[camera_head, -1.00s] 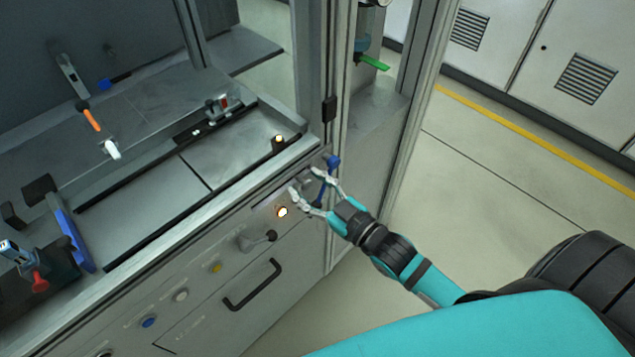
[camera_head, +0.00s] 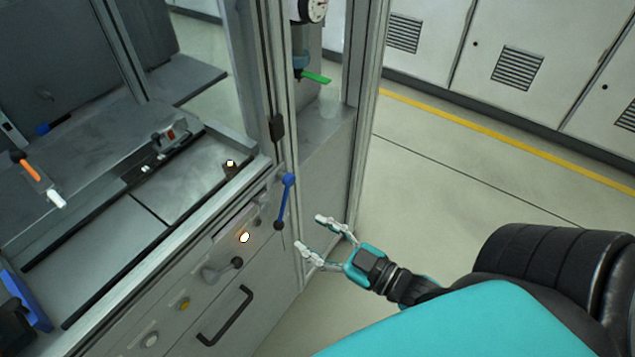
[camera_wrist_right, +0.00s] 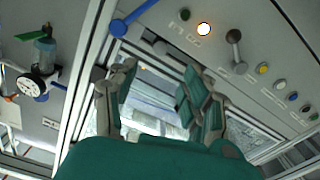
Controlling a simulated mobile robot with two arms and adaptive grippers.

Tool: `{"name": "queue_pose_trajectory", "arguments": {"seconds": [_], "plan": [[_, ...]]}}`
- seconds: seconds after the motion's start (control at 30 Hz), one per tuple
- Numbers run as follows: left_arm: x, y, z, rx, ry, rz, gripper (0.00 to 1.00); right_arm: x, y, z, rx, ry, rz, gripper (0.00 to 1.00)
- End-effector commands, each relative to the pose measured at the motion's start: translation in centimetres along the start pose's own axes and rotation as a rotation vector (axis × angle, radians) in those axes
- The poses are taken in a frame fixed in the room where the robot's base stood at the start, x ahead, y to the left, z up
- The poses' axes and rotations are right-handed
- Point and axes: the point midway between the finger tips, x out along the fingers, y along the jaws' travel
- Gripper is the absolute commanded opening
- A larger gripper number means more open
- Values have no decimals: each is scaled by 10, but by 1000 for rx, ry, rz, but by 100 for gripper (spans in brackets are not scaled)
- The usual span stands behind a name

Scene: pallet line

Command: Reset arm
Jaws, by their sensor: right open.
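My right gripper (camera_head: 312,238) is open and empty, in the air to the right of the machine's front corner. In the right wrist view its two fingers (camera_wrist_right: 155,98) are spread with nothing between them. A blue lever (camera_head: 285,200) on the machine's front panel stands to the left of the gripper, clear of its fingers. The blue lever also shows in the right wrist view (camera_wrist_right: 130,18). My left gripper is in none of the views.
The front panel carries a lit button (camera_head: 244,237), a grey lever (camera_head: 222,268) and a black drawer handle (camera_head: 226,316). A gauge (camera_head: 313,10) and a green handle (camera_head: 315,77) sit behind the corner post. Open floor lies to the right, before grey cabinets (camera_head: 515,65).

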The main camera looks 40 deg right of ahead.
Motion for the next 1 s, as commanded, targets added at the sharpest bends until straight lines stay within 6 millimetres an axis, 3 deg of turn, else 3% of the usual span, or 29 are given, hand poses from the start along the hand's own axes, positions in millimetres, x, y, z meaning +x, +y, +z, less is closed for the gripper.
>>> {"name": "queue_pose_trajectory", "arguments": {"seconds": [0.4,0.47,0.53,0.67,0.77,0.87,1.0], "plan": [[0,0,0,0,0,0,40,0,0,1,0,-2,1,49],[0,0,0,0,0,0,40,0,0,8,2,-16,4,49],[0,0,0,0,0,0,40,0,1,28,6,-56,13,49],[0,0,0,0,0,1,40,-6,1,102,28,-209,40,49],[0,0,0,0,0,1,40,-20,-6,176,57,-370,63,49],[0,1,-1,0,1,1,40,-42,-21,249,94,-539,74,49],[0,1,-1,0,1,1,40,-85,-56,341,153,-784,73,49]]}}
